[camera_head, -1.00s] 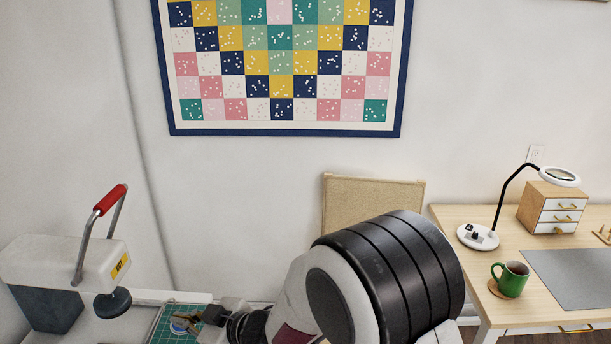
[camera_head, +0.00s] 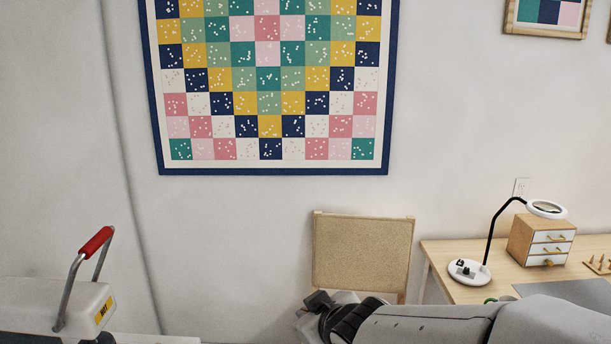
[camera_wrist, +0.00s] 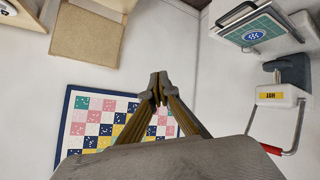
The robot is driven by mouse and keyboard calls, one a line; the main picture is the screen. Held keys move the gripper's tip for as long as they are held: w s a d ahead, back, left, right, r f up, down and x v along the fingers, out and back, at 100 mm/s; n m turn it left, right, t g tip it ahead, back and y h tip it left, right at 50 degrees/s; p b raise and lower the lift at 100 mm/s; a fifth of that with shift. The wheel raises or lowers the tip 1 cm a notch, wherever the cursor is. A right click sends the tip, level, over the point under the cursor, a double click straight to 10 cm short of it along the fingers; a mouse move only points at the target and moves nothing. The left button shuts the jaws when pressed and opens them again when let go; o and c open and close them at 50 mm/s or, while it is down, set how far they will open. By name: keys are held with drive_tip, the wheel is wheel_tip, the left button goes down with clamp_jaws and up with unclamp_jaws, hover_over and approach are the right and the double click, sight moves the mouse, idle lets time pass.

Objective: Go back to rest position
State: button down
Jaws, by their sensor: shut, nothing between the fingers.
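My gripper (camera_wrist: 157,90) is shut and empty, its two dark fingers meeting at the tips in the middle of the wrist view. In the head view the dark gripper end (camera_head: 320,302) is at the bottom centre, in front of the lower part of the chair. My grey arm runs from there to the lower right corner. The fingertips are too small to make out in the head view. In both views the gripper appears to touch nothing.
A press (camera_head: 60,308) with a red handle and a HOT label stands at lower left. A woven-backed chair (camera_head: 362,250) stands by the wall under a quilt (camera_head: 265,168). At right, a desk (camera_head: 440,262) bears a magnifier lamp (camera_head: 468,272) and small drawers (camera_head: 540,240).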

drive_tip(key=s+d+r+m+h, duration=0.25)
drive_tip(key=s+d, duration=0.25)
drive_tip(key=d, duration=0.3)
drive_tip(key=s+d+f+m+g, duration=0.1)
drive_tip(key=s+d, duration=0.3)
drive_tip(key=s, duration=0.7)
drive_tip(key=s+d+m+g+h, duration=0.1)
drive_tip(key=s+d+m+g, duration=0.2)
drive_tip(key=s, duration=0.8)
drive_tip(key=shift+s+d+f+m+g, duration=0.3)
drive_tip(key=shift+s+d+f+m, duration=0.1)
drive_tip(key=shift+d+m, duration=0.45)
